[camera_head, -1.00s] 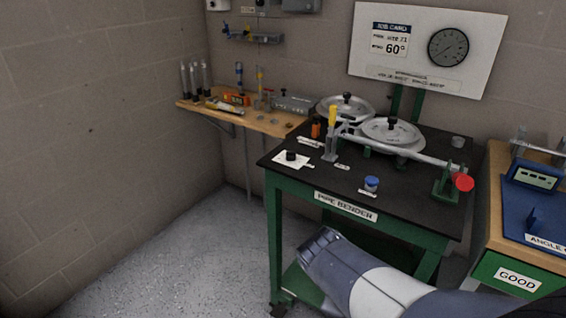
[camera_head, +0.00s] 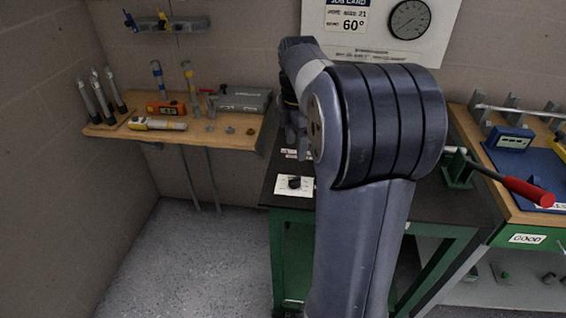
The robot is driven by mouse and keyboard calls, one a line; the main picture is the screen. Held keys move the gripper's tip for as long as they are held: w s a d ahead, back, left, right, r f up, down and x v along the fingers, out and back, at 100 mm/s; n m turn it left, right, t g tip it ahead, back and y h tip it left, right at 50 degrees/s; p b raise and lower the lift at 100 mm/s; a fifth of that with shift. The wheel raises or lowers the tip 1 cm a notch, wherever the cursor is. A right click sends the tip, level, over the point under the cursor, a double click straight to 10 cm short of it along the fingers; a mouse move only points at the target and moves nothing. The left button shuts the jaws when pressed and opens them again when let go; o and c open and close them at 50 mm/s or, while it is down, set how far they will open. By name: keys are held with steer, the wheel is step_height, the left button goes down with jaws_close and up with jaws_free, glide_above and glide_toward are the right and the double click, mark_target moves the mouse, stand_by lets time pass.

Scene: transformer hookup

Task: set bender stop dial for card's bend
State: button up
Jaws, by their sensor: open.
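The job card (camera_head: 348,16) on the wall panel shows size 21 and 60°. The stop dial, a black knob (camera_head: 294,182) on a white plate (camera_head: 284,191), sits at the left front of the dark bender table (camera_head: 268,196); its setting is too small to read. My arm stands upright in front of the bender and hides most of it. My gripper (camera_head: 293,134) points down just beyond and above the dial, apart from it. It is open, though its fingers are partly hidden. The bender's red lever handle (camera_head: 527,190) sticks out at the right.
A wooden shelf (camera_head: 230,133) at the left holds pipes, an orange tape measure (camera_head: 166,107) and a grey case (camera_head: 240,99). A bench with a blue angle gauge (camera_head: 509,140) stands at the right. The floor at the left is clear.

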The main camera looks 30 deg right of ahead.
mark_target(295, 178)
step_height(295, 178, down, 11)
steer(key=shift+r+b, duration=0.15)
steer(key=shift+b, duration=0.5)
steer(key=shift+s, duration=0.1)
steer(key=shift+c, duration=0.2)
steer(key=c, duration=0.9)
